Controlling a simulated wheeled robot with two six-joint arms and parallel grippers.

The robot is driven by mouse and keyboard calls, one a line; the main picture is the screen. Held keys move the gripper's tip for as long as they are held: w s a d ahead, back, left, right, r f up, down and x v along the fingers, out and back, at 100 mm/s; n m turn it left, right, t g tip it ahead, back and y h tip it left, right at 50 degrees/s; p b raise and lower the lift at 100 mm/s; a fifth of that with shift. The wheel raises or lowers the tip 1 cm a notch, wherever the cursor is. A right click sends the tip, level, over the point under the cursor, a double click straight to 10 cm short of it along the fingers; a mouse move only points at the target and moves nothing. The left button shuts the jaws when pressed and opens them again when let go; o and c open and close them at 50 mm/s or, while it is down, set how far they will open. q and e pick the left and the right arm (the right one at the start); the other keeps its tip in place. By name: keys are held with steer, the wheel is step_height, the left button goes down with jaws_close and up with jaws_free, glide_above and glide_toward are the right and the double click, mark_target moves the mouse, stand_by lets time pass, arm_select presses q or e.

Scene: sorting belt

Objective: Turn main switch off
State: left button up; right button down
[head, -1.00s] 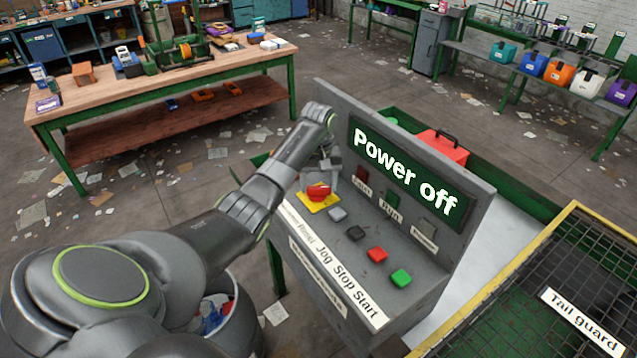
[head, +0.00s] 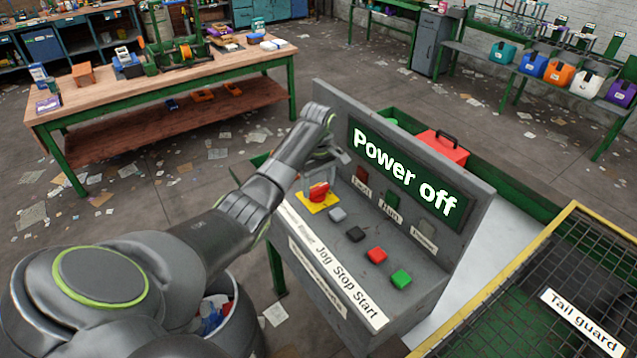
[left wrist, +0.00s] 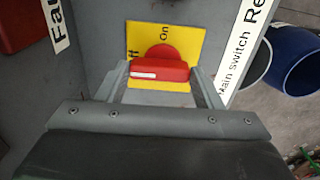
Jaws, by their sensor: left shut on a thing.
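The main switch is a red rotary handle (head: 318,191) on a yellow plate (head: 318,204), at the upper left of the grey control panel's sloped face. In the left wrist view the handle (left wrist: 160,70) lies crosswise, its white mark at the left end, beside the partly hidden "Off" lettering; "On" shows above right on the plate (left wrist: 190,38). My left gripper (left wrist: 160,72) is shut on the handle, one finger at each end. In the head view my left gripper (head: 317,183) is at the switch, partly hidden. The display (head: 405,175) reads "Power off". My right gripper is out of view.
Grey, black, red and green buttons (head: 401,278) run down the panel beside the switch. The yellow-framed tail guard (head: 490,290) stands at the right. A red toolbox (head: 442,147) is behind the panel. A workbench (head: 110,95) stands at the back left.

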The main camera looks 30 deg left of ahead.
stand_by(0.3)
arm_select(q)
steer(key=o, duration=1)
steer(key=shift+f, duration=0.1)
